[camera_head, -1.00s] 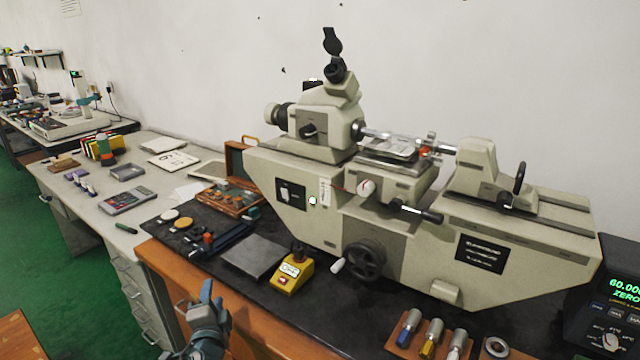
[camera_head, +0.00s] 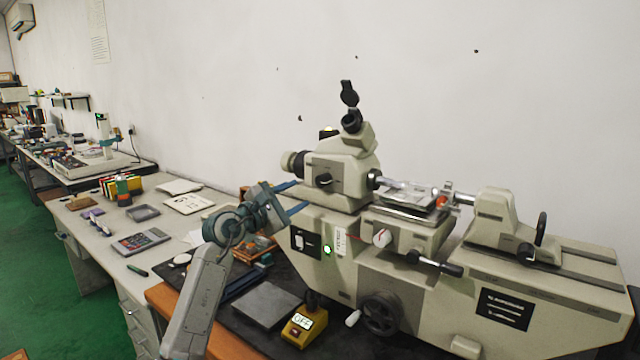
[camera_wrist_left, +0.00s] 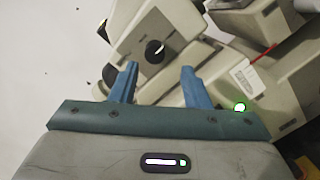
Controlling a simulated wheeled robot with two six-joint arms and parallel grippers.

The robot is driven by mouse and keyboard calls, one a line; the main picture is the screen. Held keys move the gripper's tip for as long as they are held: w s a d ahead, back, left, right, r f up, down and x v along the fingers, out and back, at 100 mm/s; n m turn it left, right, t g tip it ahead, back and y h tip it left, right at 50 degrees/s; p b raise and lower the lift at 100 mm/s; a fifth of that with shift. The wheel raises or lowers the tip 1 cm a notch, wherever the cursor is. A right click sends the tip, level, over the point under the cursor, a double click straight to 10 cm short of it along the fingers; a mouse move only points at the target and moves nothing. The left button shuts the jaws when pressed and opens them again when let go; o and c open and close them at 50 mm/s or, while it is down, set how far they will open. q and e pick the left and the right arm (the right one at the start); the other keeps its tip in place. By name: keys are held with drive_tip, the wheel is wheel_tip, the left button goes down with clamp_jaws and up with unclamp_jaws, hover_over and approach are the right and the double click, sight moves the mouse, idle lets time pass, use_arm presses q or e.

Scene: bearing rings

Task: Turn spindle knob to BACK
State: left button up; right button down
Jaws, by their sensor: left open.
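The measuring machine (camera_head: 440,235) stands on the dark bench top. A black round knob (camera_head: 323,180) with a light pointer mark, which looks like the spindle knob, sits on the front of its upper left housing. In the left wrist view the knob (camera_wrist_left: 155,51) shows just beyond the fingertips, centred between them, its mark slanting up to the right. My left gripper (camera_head: 296,197) is open and empty, its two blue fingers pointing at the housing just left of and below the knob in the head view. The knob's lettering is too small to read. My right gripper is not in view.
A lit green lamp (camera_head: 327,249) is on the machine's front. A white dial (camera_head: 382,238), a black handle (camera_head: 434,263) and a handwheel (camera_head: 380,313) stick out nearby. A yellow box (camera_head: 304,323) reading OFF and a grey plate (camera_head: 266,303) lie in front.

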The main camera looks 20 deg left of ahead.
sight(320, 182)
use_arm(q)
drive_tip(key=shift+m+y, duration=0.5)
drive_tip(key=shift+y, duration=0.2)
drive_tip(key=p+x, duration=0.1)
drive_tip(key=x, duration=0.2)
drive_tip(key=p+x, duration=0.1)
drive_tip(key=x, duration=0.2)
drive_tip(key=a+p+x, duration=0.1)
drive_tip(key=x, duration=0.2)
drive_tip(key=shift+w+r, duration=0.15)
drive_tip(key=shift+w, duration=0.4)
drive_tip(key=shift+w+d+g, duration=0.3)
drive_tip(key=shift+w+d, duration=0.05)
drive_tip(key=shift+w, duration=0.4)
drive_tip(key=c, duration=0.7)
